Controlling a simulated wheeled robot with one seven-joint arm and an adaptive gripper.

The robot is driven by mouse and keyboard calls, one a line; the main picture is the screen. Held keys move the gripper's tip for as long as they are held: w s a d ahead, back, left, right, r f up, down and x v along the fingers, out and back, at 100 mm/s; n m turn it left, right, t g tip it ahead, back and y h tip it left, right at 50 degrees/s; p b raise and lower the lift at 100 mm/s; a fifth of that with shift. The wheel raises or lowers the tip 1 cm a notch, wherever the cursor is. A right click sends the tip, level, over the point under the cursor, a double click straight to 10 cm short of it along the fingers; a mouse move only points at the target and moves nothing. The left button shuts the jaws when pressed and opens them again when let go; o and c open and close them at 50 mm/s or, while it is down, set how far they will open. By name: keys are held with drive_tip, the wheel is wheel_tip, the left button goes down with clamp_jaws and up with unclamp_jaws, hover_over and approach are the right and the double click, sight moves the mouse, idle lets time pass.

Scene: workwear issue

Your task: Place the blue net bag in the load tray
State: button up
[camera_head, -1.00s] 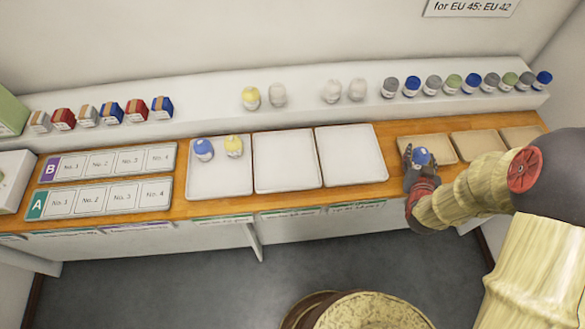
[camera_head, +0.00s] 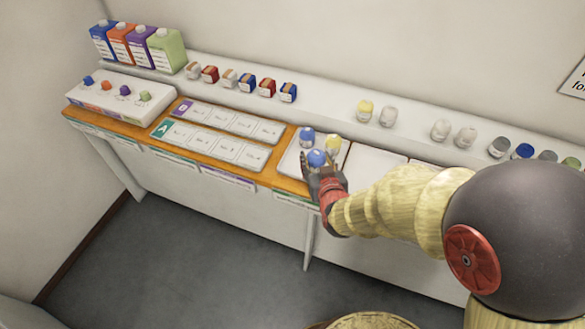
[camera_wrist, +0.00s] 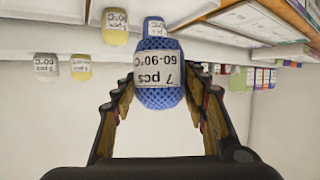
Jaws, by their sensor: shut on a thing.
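My gripper (camera_head: 320,172) is shut on a blue net bag (camera_head: 317,157). In the wrist view the held blue net bag (camera_wrist: 158,75) hangs between both fingers, its white label reading "7 pcs 60-90°C" upside down. In the head view it is at the front of the leftmost white tray (camera_head: 291,160); whether it touches the tray cannot be told. Another blue bag (camera_head: 307,136) and a yellow bag (camera_head: 332,143) stand at the back of this tray. They also show in the wrist view, blue (camera_wrist: 155,27) behind the held bag and yellow (camera_wrist: 115,27) to its left.
More white trays (camera_head: 374,166) lie to the right, partly behind my arm. Numbered A and B boards (camera_head: 208,138) lie to the left. The back shelf holds a yellow bag (camera_head: 365,107), white bags, small boxes and cartons (camera_head: 165,50). A dispenser-like box (camera_head: 78,95) with coloured knobs stands far left.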

drive_tip(key=s+a+r+n+y, duration=0.1)
drive_tip(key=s+a+r, duration=0.15)
drive_tip(key=a, duration=0.35)
drive_tip(key=shift+g, duration=0.3)
drive_tip(key=w+f+b, duration=0.1)
drive_tip(key=w+f, duration=0.2)
drive_tip(key=w, duration=0.1)
drive_tip(key=w+f+b, duration=0.2)
drive_tip(key=w+f, duration=0.1)
drive_tip(key=w, duration=0.1)
drive_tip(key=w+f+b, duration=0.1)
drive_tip(key=w+f, duration=0.2)
drive_tip(key=w, duration=0.2)
drive_tip(key=shift+d+f+b, duration=0.2)
drive_tip(key=shift+f+b, duration=0.15)
drive_tip(key=shift+b, duration=0.05)
drive_tip(key=shift+w+f+b, duration=0.15)
drive_tip(key=shift+f+b, duration=0.55)
drive_tip(key=shift+f, duration=0.95)
drive_tip(key=shift+f, duration=0.2)
drive_tip(key=o, duration=1.1)
drive_tip(key=shift+c, duration=0.2)
drive_tip(key=shift+o, duration=0.6)
drive_tip(key=shift+r, duration=0.15)
